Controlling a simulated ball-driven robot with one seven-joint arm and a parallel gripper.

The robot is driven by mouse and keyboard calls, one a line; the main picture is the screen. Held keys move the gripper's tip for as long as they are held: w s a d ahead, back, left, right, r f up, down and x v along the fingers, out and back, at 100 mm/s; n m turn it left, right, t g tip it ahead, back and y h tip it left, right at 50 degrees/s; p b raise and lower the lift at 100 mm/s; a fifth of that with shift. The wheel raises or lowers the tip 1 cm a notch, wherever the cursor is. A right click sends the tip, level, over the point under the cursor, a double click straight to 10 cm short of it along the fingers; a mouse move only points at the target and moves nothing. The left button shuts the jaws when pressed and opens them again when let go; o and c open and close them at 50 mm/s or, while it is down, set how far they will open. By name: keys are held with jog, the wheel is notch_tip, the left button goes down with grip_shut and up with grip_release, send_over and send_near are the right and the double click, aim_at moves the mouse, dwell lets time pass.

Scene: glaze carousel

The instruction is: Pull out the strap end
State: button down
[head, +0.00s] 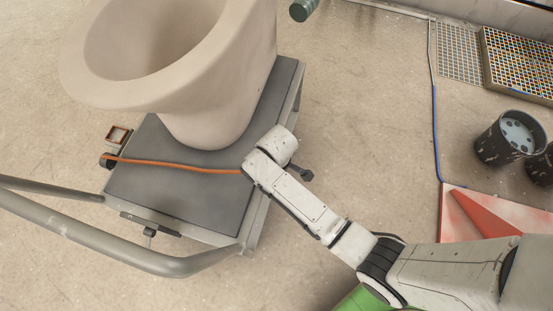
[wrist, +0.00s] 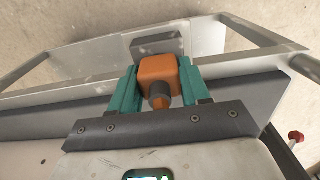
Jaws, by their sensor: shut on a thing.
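The orange strap (head: 185,167) runs from a small dark reel (head: 107,161) at the left edge of the cart, across the grey deck, to the end of my arm. In the wrist view the strap end (wrist: 158,72) is an orange block with a dark grey collar. My gripper (wrist: 160,84) is shut on it, with one teal finger on each side. In the head view my wrist hides the fingers and the strap end, near the cart's right edge.
A large beige clay vessel (head: 215,90) stands on the cart deck (head: 150,200), behind the strap. A grey tubular handle (head: 110,245) curves along the front left. Dark buckets (head: 508,140), a red and white panel (head: 480,215) and a blue hose (head: 436,130) are at right. Bare floor lies between.

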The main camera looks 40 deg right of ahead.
jog(key=shift+r+p, duration=3.05)
